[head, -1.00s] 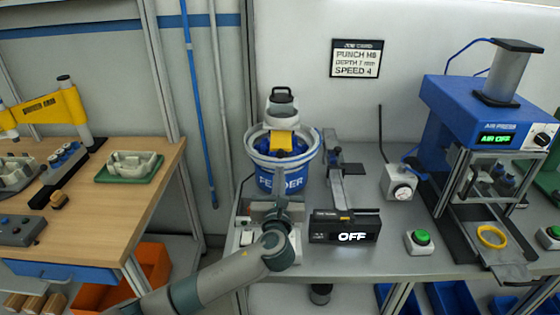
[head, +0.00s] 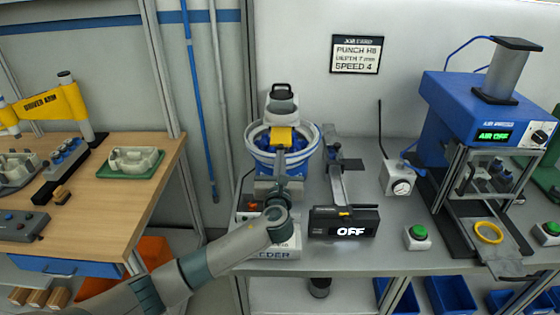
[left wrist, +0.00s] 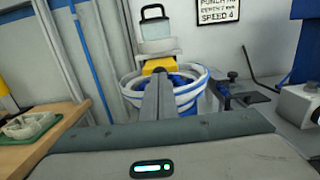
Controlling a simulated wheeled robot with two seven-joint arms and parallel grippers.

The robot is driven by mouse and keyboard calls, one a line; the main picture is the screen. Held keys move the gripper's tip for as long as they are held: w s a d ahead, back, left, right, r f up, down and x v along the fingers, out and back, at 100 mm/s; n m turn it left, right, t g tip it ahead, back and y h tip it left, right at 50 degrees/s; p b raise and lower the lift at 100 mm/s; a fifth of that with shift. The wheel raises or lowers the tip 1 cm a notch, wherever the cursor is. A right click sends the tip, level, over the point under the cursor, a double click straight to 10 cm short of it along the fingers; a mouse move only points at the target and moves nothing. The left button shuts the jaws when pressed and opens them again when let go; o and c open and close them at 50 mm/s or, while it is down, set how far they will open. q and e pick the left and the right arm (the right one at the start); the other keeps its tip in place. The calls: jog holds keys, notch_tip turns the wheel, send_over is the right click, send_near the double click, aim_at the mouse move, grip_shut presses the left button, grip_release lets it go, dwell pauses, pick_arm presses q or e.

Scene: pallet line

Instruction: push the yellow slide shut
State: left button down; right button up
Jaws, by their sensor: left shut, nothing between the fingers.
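The yellow slide (head: 281,135) sits under the grey-and-white hopper (head: 281,105), above the white-rimmed feeder bowl (head: 258,150) with blue parts in it. In the left wrist view the yellow slide (left wrist: 160,65) is straight ahead. My left gripper (head: 281,154) is shut and empty, its fingers over the bowl with their tips at or just in front of the slide. I cannot tell whether they touch it. In the left wrist view the shut fingers (left wrist: 159,78) cover the slide's lower middle. My right gripper is not in view.
A dark box reading OFF (head: 345,223) and a rail (head: 338,180) stand right of the feeder. A wooden table (head: 140,185) is at the left.

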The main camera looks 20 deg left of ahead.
aim_at(280, 146)
pick_arm(q)
jog(key=x, duration=0.4)
jog(key=shift+w+a, duration=0.15)
jog(key=shift+w, duration=0.25)
jog(key=shift+s+r, duration=0.1)
jog(key=shift+r, duration=0.1)
